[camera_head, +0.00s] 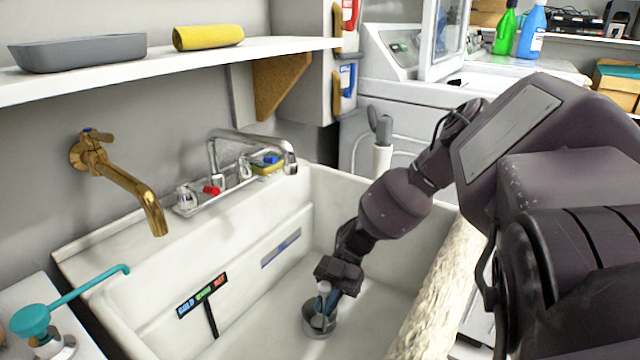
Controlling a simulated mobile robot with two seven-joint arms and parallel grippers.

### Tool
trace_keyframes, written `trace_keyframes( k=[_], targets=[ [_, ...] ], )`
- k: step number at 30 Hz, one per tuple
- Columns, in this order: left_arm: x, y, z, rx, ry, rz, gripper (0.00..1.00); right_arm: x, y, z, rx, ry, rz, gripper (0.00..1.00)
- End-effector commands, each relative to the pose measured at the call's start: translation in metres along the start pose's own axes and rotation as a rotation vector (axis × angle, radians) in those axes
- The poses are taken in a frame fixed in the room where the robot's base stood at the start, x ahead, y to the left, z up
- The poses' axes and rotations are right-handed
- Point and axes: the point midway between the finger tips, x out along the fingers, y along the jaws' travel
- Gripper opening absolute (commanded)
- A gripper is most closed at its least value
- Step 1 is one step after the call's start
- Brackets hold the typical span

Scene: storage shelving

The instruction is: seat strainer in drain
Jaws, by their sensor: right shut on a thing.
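The strainer (315,328) is a small grey metal cup low in the white sink basin (255,322). My right gripper (326,299) reaches down into the basin and is shut on the strainer, with its fingers at the strainer's top. The drain opening is not visible; the strainer and gripper may cover it. I cannot tell whether the strainer touches the basin floor or sits in the drain. My left gripper does not show.
A brass faucet (148,205) and a chrome faucet (250,145) stand out over the sink's back side. A rough pale front rim (437,290) lies beside my right arm. A white shelf (200,65) hangs above.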

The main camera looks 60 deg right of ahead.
Motion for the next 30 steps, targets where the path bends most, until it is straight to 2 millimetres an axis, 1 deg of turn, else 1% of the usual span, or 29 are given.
trace_keyframes(
  k=[16,17,21,22,30],
  targets=[
    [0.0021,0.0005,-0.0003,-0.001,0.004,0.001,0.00,0.0020,0.0002,0.0048,0.000,0.000,0.000,0.00],
    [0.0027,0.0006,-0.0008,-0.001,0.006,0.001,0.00,0.0019,0.0003,0.0046,0.000,0.000,0.000,0.12],
    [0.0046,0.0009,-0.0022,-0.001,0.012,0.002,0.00,0.0019,0.0002,0.0046,0.000,0.000,0.000,0.34],
    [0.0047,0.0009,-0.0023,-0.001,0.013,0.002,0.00,0.0019,0.0001,0.0046,0.000,0.000,0.000,0.37],
    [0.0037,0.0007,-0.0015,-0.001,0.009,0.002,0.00,0.0020,-0.0001,0.0048,0.000,0.000,0.000,0.37]
  ],
)
